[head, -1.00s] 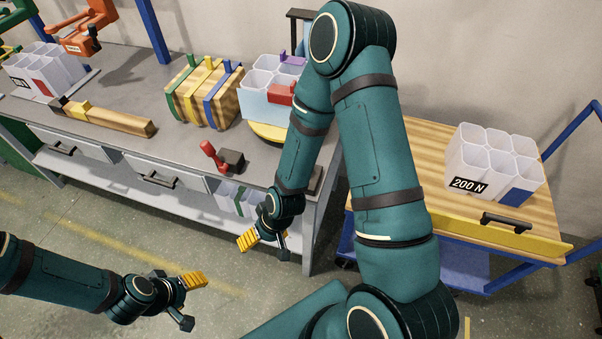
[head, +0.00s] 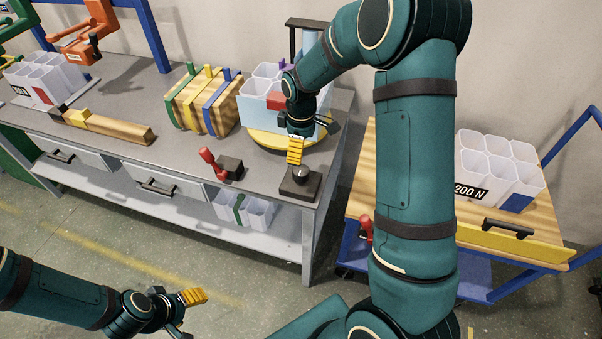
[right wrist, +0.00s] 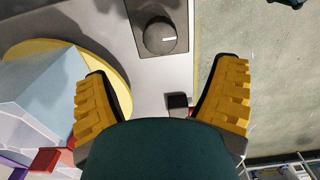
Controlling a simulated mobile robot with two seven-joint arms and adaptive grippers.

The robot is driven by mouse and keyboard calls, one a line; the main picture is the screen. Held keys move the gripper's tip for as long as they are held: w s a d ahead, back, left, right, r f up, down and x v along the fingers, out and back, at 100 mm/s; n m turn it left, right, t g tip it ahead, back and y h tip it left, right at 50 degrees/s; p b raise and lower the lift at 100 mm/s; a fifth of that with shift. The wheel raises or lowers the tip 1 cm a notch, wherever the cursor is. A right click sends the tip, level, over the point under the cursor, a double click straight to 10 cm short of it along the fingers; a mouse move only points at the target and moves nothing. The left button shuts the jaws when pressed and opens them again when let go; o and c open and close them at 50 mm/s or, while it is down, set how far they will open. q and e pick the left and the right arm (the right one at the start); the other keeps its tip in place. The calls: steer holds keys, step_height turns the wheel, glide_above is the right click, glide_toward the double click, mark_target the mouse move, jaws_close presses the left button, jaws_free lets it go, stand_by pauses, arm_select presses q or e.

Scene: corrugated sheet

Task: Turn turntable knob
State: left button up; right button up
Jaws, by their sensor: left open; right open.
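The knob (head: 300,175) is a dark round dial on a dark square base at the front right corner of the grey workbench. In the right wrist view the knob (right wrist: 160,36) shows a white mark pointing right. The yellow turntable disc (head: 262,138) lies behind it, carrying a light blue bin block (head: 262,108). My right gripper (head: 297,148) is open and empty, above the bench beside the disc and just behind the knob. In the right wrist view its yellow fingers (right wrist: 163,72) are wide apart, with the knob beyond them. My left gripper (head: 190,311) is open and empty, low in front of the bench.
A red lever on a dark box (head: 231,167) stands left of the knob. A strapped wooden crate (head: 203,100) and a wooden beam (head: 115,128) lie further left. A cart (head: 530,236) with a 200 N bin block (head: 495,165) stands right. Floor lies in front.

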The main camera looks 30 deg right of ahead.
mark_target(301, 170)
step_height(301, 170, down, 11)
steer(key=shift+r+b, duration=0.1)
steer(key=shift+b, duration=0.6)
steer(key=c, duration=1.2)
